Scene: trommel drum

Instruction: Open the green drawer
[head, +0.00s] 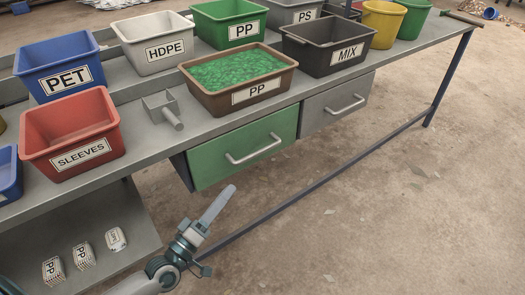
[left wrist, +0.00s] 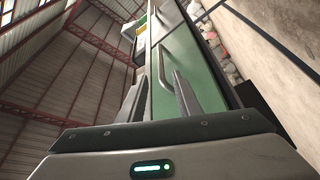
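The green drawer (head: 243,152) hangs under the bench top and looks shut, with a pale bar handle (head: 253,149) across its front. My left gripper (head: 228,192) is in front of the drawer, below and left of the handle in the head view. In the left wrist view the green drawer front (left wrist: 200,55) and its handle (left wrist: 163,66) show ahead. There the two fingers (left wrist: 162,78) are spread, with the handle lined up in the gap between them; I cannot tell how near it is. Nothing is held. My right gripper is out of view.
A grey drawer (head: 336,104) is right of the green one. The bench top (head: 150,147) carries several labelled bins, including a brown PP bin (head: 238,94) of green flakes, and a grey scoop (head: 163,108). A low rail (head: 330,178) crosses below. The floor in front is clear.

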